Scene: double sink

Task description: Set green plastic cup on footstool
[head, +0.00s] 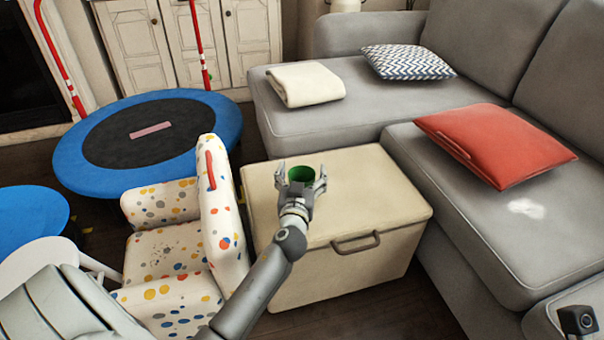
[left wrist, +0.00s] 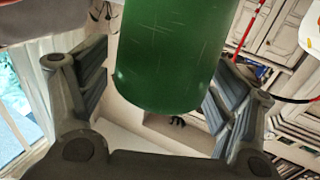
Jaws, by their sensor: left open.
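The green plastic cup (head: 301,174) is at the back left part of the cream footstool (head: 385,195), seen over its top in the head view. My left gripper (head: 302,181) is around the cup with its fingers open, one on each side. In the left wrist view the cup (left wrist: 165,60) fills the space between the open fingers, with a gap at the left finger; contact on the right is unclear. The cup's base is hidden by the gripper in the head view, so I cannot tell whether it touches the lid.
A white armchair with coloured dots (head: 222,225) stands close to the footstool's left side. A grey sofa (head: 460,215) borders it on the right and back. A blue trampoline (head: 75,170) is at the back left. The footstool's right half is clear.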

